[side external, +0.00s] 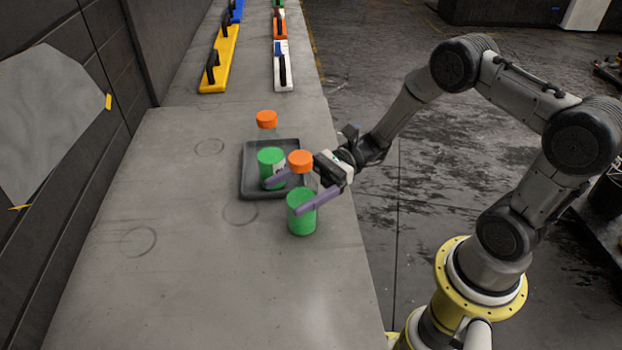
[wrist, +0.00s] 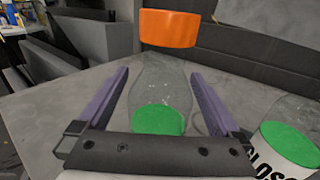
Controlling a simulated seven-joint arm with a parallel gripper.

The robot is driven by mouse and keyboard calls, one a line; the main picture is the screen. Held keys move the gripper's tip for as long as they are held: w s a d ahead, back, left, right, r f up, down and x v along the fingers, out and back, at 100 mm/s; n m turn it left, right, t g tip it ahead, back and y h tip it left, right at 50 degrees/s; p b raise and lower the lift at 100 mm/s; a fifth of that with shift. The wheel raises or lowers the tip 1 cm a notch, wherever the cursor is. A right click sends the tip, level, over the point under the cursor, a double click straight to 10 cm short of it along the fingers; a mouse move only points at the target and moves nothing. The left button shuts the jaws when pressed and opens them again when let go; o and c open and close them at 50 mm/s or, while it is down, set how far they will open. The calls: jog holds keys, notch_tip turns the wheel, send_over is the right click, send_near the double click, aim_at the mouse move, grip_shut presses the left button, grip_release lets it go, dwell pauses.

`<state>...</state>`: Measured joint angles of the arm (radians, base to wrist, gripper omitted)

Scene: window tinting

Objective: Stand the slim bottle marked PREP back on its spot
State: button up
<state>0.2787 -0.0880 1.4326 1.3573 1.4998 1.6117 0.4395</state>
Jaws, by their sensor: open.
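A clear bottle (side external: 302,214) with an orange cap and green contents stands upright on the counter, just in front of the tray. It also shows in the wrist view (wrist: 160,85), with no marking visible on it. My gripper (side external: 282,198) is open around it, one purple finger on each side. In the wrist view, gaps show between the bottle and both fingers. A similar bottle (side external: 271,164) stands on the dark tray (side external: 251,190). In the wrist view, a bottle at the right (wrist: 284,148) has a label reading "GLOSS". The word PREP is not readable anywhere.
Faint rings mark the grey counter (side external: 190,290): one left of the tray (side external: 209,147), one at its front left (side external: 240,212), one farther left (side external: 138,241). Yellow (side external: 220,60) and white (side external: 283,70) handled tools lie at the back. The front counter is clear.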

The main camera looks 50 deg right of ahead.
jog(key=s+d, duration=0.2)
jog(key=d, duration=0.9)
jog(key=shift+s+d, duration=0.15)
jog(key=s+a+r+n+g+h, duration=0.45)
jog(key=s+r+n+h, duration=0.25)
jog(key=s+n+h, duration=0.3)
jog(key=s+d+r+n+t+h, duration=0.5)
jog(key=s+d+n+t+h, duration=0.1)
jog(key=n, duration=0.4)
jog(key=shift+s+r+t+h, duration=0.2)
jog(key=shift+t+h, duration=0.15)
jog(key=shift+h, duration=0.45)
